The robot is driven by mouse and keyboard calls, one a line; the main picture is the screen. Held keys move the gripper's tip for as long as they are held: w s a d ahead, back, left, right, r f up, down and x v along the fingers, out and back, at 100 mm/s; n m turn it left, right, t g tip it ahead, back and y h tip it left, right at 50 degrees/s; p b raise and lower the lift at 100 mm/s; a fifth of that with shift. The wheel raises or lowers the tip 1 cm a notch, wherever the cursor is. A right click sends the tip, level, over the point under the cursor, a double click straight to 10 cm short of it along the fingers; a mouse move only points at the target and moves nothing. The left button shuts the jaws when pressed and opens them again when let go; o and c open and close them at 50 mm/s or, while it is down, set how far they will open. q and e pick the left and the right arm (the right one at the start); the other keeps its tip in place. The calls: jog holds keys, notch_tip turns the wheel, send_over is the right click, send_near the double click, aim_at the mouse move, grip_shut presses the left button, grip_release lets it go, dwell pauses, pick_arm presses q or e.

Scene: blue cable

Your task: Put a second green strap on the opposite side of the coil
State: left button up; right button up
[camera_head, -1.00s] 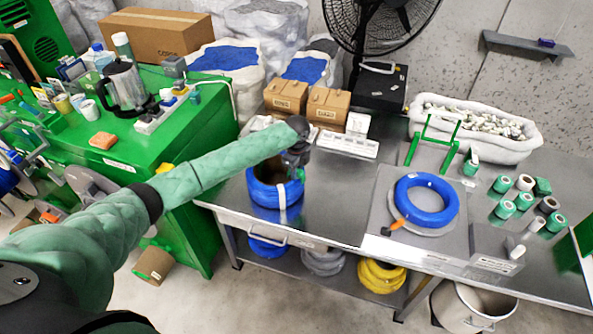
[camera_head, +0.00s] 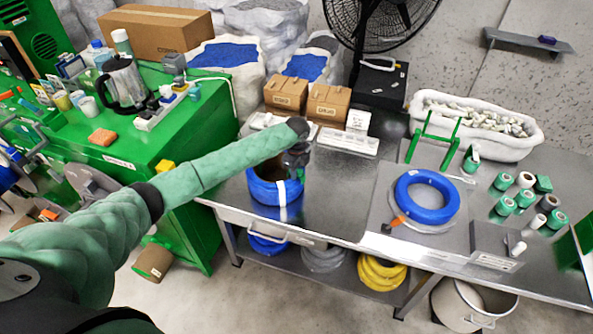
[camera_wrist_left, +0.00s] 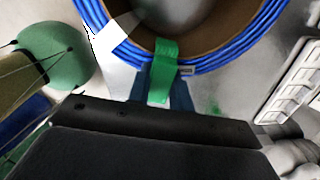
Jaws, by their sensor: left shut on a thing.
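A blue cable coil (camera_head: 268,194) stands around a brown core on the metal table, left of the middle in the head view. It also shows as a blue ring (camera_wrist_left: 215,60) at the top of the left wrist view. A white band (camera_wrist_left: 118,30) crosses the ring at its left. A green strap (camera_wrist_left: 164,65) lies across the near part of the ring, between my left fingers. My left gripper (camera_head: 297,163) is at the coil's right rim, shut on the green strap; its fingertips (camera_wrist_left: 163,95) are partly hidden by the strap. My right gripper is not in view.
Another blue coil (camera_head: 427,214) with an orange end lies flat on a grey mat to the right. Green and white rolls (camera_head: 525,198) stand at far right. Brown boxes (camera_head: 327,106) and a white tray (camera_head: 347,142) stand behind the coil. The table between coils is clear.

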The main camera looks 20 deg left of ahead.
pick_arm(q)
jog(key=shift+f, duration=0.15)
jog(key=shift+r+p, duration=0.35)
jog(key=shift+r, duration=0.2)
jog(key=shift+p, duration=0.3)
jog(key=shift+r, duration=0.25)
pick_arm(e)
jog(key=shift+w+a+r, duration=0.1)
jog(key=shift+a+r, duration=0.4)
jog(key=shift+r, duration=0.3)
pick_arm(q)
jog(key=shift+r+p, duration=0.3)
jog(key=shift+p, duration=0.2)
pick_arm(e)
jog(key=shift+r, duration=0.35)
pick_arm(q)
jog(key=shift+f+b, duration=0.4)
jog(key=shift+f, duration=0.75)
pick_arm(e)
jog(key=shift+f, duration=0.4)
